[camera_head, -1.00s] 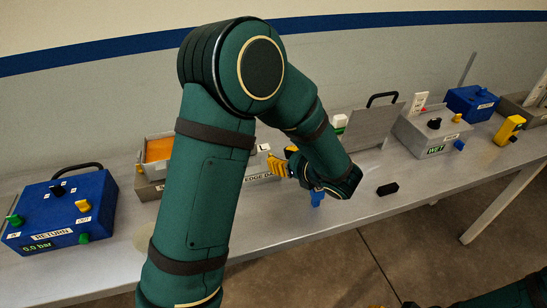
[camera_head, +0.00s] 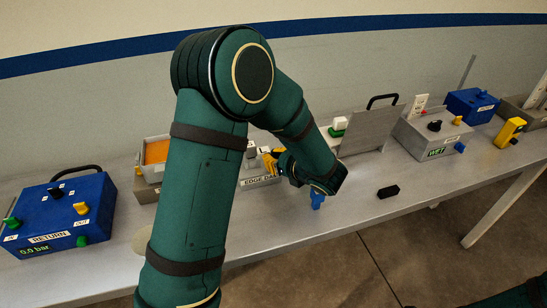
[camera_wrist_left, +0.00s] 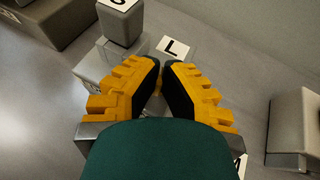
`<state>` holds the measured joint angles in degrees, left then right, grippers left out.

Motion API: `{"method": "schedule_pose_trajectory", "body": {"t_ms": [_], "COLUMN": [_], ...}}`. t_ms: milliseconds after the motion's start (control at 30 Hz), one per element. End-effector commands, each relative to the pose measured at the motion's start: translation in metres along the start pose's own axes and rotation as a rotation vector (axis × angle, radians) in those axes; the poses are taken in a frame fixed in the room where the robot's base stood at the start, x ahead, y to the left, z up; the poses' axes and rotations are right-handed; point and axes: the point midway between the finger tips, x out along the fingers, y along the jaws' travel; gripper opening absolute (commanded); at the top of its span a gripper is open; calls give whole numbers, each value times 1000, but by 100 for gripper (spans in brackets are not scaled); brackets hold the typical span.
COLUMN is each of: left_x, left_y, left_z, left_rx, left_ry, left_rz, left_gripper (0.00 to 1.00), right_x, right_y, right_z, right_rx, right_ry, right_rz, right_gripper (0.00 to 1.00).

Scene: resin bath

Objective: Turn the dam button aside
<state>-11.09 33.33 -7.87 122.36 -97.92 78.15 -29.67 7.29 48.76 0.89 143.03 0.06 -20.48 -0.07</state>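The edge dam unit (camera_head: 262,181) is a grey block on the bench, its front label partly hidden behind my left arm. My left gripper (camera_head: 272,160), with yellow fingers, is low over its right part. In the left wrist view the fingertips (camera_wrist_left: 161,66) almost meet beside the grey block with the "L" label (camera_wrist_left: 174,47). I see nothing clearly held between them. A square grey post (camera_wrist_left: 121,22) with a lettered white top stands just beyond. The dam button cannot be made out for certain; the fingers may hide it.
A blue RETURN box (camera_head: 62,213) stands at left and an orange-filled tray (camera_head: 155,152) behind my arm. To the right are an upright grey plate (camera_head: 368,131), a grey WET box (camera_head: 432,133) and a black block (camera_head: 388,191). The bench front is mostly clear.

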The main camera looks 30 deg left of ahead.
Motion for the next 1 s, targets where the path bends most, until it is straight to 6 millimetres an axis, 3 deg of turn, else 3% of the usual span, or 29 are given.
{"method": "schedule_pose_trajectory", "body": {"t_ms": [500, 833, 900, 933, 1000], "left_x": [1, 1, 1, 1, 1], "left_y": [-3, -2, -2, -2, -2], "left_z": [1, 0, 0, 0, 0], "left_rx": [-95, -102, -102, -102, -102], "left_ry": [0, 1, 1, 1, 1], "left_rz": [232, 247, 246, 246, 246], "left_gripper": [0, 0, 27, 35, 35], "right_x": [-19, -18, -18, -18, -18], "right_y": [-7, -7, -7, -7, -7], "right_z": [2, 2, 2, 2, 2], "right_rx": [1, 1, 1, 1, 1], "right_ry": [-9, -10, -10, -10, -10], "right_rz": [-1, -1, 0, 0, -1], "right_gripper": [47, 47, 47, 47, 47]}}
